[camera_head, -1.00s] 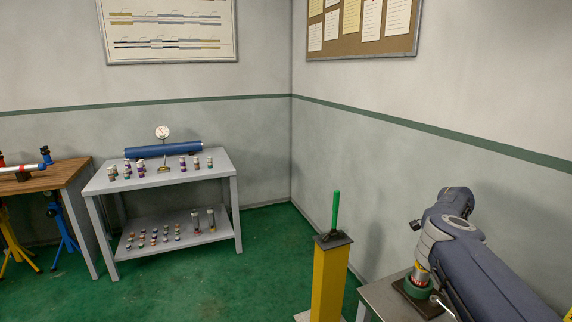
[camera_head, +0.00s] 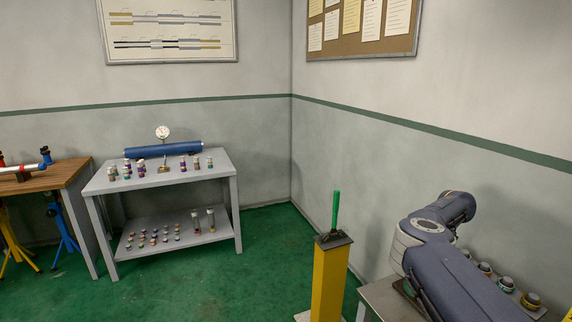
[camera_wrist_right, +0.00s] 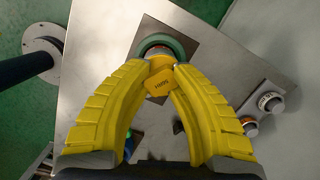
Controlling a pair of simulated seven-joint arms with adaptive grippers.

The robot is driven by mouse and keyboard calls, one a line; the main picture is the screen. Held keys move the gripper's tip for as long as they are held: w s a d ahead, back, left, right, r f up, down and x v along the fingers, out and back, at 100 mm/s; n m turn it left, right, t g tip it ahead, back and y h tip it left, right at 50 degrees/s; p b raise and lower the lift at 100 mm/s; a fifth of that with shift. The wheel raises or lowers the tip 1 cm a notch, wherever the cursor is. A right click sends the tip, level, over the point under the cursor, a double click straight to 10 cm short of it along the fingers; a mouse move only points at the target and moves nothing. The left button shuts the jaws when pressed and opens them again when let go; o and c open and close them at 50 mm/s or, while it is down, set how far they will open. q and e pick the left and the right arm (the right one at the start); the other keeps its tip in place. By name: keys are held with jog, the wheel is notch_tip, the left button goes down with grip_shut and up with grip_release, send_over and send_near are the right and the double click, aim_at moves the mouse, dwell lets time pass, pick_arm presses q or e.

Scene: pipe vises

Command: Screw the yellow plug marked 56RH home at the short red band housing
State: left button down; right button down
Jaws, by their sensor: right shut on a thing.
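In the right wrist view my right gripper (camera_wrist_right: 162,66) has its two yellow fingers shut on a yellow plug (camera_wrist_right: 158,84), which carries a dark mark, upside down and too small to read surely. The plug is over a green ring (camera_wrist_right: 180,46) on a brown plate (camera_wrist_right: 185,34); a little red shows inside the ring beside the plug. Whether the plug is seated in the ring cannot be told. My left gripper is in neither view.
Several capped pieces (camera_head: 506,284) stand in a row on the bench at right; two (camera_wrist_right: 270,101) show right of my fingers. A yellow post (camera_head: 330,275) with a green handle stands left of this bench. A grey shelf table (camera_head: 160,175) stands further off.

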dwell(0.4)
jog(key=c, duration=1.1)
grip_release()
